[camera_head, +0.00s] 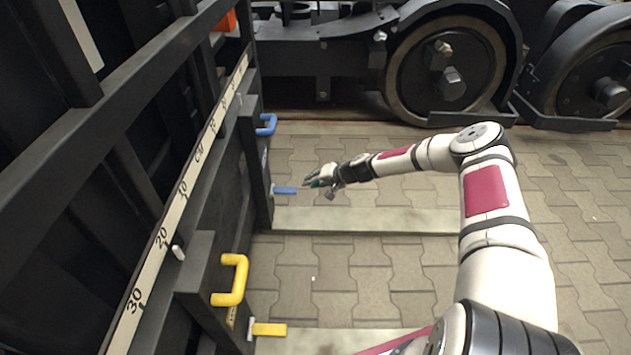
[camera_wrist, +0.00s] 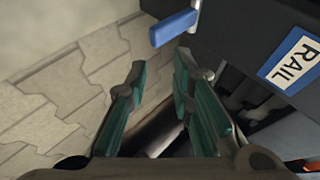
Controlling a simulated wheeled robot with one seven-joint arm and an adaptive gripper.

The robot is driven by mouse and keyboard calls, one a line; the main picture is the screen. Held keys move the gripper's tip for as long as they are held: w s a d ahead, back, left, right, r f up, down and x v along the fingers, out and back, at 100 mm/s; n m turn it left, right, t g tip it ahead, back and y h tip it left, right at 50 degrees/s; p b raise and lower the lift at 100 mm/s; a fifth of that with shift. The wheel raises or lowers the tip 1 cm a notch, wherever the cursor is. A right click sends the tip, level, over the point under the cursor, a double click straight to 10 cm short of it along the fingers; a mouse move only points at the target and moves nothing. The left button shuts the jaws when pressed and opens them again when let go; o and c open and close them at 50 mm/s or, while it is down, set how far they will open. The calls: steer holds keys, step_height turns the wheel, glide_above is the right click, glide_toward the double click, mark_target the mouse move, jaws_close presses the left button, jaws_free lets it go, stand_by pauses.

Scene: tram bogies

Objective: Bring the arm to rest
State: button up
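My arm reaches across the paved floor toward the dark frame at the left in the head view. My gripper (camera_head: 312,180) is close to a blue lever (camera_head: 285,190) low on the frame, just right of its end. In the wrist view my gripper (camera_wrist: 155,85) shows its green-padded fingers apart, with nothing between them. The blue lever (camera_wrist: 174,27) lies beyond the fingertips there, and a gap shows between it and the fingers.
A blue handle (camera_head: 267,125) stands above the lever. Nearer are a yellow handle (camera_head: 232,281) and yellow lever (camera_head: 269,329). A numbered scale (camera_head: 163,237) runs along the frame. Bogie wheels (camera_head: 447,70) stand behind. A RAIL label (camera_wrist: 292,62) shows. Paving (camera_head: 590,190) right is clear.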

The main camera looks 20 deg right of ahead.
steer(key=shift+v, duration=0.8)
steer(key=shift+w+r, duration=0.1)
steer(key=shift+w, duration=0.05)
